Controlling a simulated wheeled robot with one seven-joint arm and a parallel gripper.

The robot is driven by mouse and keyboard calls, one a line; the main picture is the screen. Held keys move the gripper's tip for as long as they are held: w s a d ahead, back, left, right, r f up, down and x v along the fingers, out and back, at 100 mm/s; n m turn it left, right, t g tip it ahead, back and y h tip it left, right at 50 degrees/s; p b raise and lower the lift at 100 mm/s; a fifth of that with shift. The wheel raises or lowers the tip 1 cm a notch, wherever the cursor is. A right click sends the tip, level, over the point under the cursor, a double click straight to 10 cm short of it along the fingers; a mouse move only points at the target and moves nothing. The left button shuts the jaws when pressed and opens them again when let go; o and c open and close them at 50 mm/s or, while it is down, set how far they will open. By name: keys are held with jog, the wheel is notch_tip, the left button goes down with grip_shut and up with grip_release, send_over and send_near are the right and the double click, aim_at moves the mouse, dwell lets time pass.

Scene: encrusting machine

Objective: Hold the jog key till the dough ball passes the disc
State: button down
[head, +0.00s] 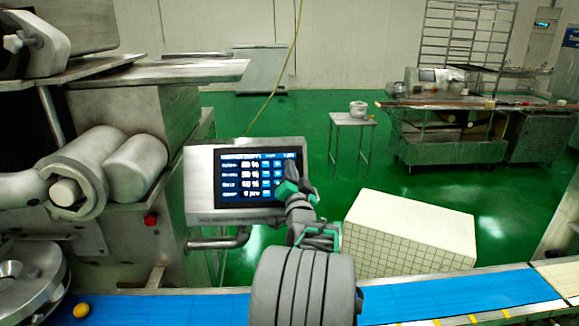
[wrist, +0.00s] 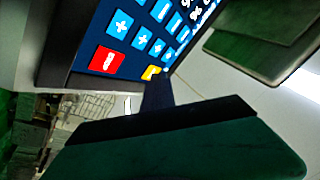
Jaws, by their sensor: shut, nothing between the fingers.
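The touch panel (head: 233,205) has a lit screen with rows of white figures and blue keys. In the wrist view the screen (wrist: 95,32) shows blue plus keys, a red key (wrist: 107,60) and a yellow key (wrist: 151,72). My gripper (head: 289,172) is shut and empty at the screen's right side. In the wrist view its dark fingertip (wrist: 157,88) overlaps the lower edge of the yellow key; I cannot tell whether it touches. No key label is readable as jog. The orange-yellow dough ball (head: 81,310) lies on the blue belt, just right of the metal disc (head: 35,285).
The blue belt (head: 440,295) runs along the front. A white tiled block (head: 410,232) stands right of the panel. The encrusting machine (head: 120,110) with a red button (head: 151,219) fills the left. A small table (head: 352,122) stands behind on open green floor.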

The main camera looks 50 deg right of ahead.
dwell(0.3)
jog(key=shift+s+a+r, duration=0.35)
jog(key=shift+s+a, duration=0.05)
jog(key=shift+a, duration=0.05)
jog(key=s+a+r, duration=0.2)
jog(key=s+a, duration=0.1)
jog(key=shift+a+r, duration=0.1)
jog(key=shift+r, duration=0.2)
jog(key=shift+w, duration=0.1)
dwell(0.4)
